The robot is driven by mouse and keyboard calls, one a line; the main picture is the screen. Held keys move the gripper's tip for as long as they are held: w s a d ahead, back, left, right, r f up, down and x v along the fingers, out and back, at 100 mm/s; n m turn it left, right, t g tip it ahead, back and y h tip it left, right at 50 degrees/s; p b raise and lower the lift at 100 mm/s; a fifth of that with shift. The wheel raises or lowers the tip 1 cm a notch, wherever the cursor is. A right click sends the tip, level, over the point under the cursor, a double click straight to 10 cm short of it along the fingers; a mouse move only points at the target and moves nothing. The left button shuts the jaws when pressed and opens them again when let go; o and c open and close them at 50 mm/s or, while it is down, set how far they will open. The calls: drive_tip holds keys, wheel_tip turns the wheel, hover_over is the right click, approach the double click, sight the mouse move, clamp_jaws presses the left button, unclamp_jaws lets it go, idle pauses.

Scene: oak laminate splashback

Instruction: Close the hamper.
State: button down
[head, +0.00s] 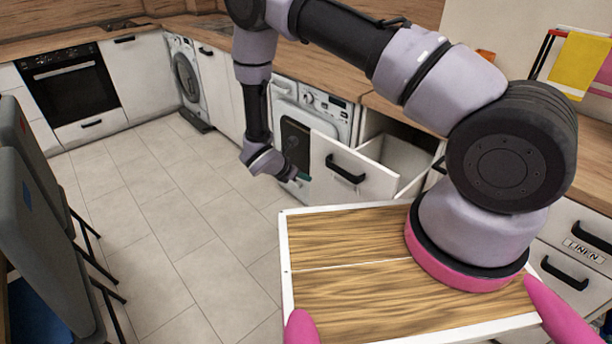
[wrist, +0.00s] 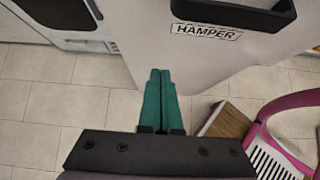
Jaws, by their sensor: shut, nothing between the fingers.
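The hamper is a white pull-out drawer (head: 327,176) with a black bar handle (head: 345,168). It stands open from the counter, and its pale inside shows behind the front. In the wrist view its white front (wrist: 200,62) carries the label HAMPER (wrist: 207,31) under the handle (wrist: 235,12). My gripper (head: 291,176) is low, just left of the drawer front in the head view. In the wrist view its green fingers (wrist: 161,72) are together and empty, their tips at the front's lower edge. I cannot tell whether they touch it.
A washer (head: 318,108) stands behind my gripper, left of the hamper. A drawer labelled LINEN (head: 588,249) is at the right. Grey chairs (head: 40,215) stand at the left. The tiled floor (head: 170,220) between is clear. An oven (head: 70,88) is at the far left.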

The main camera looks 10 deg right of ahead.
drive_tip(key=x, duration=0.3)
drive_tip(key=d+r+x, duration=0.1)
drive_tip(key=x, duration=0.2)
drive_tip(key=w+x, duration=0.1)
drive_tip(key=x, duration=0.1)
drive_tip(key=shift+w+d, duration=0.1)
drive_tip(key=shift+d, duration=0.3)
drive_tip(key=shift+w+d, duration=0.35)
drive_tip(key=shift+d, duration=0.1)
drive_tip(key=w+d, duration=0.8)
drive_tip(key=d, duration=0.4)
drive_tip(key=w+d, duration=0.9)
drive_tip(key=d, duration=0.3)
drive_tip(key=shift+w, duration=0.15)
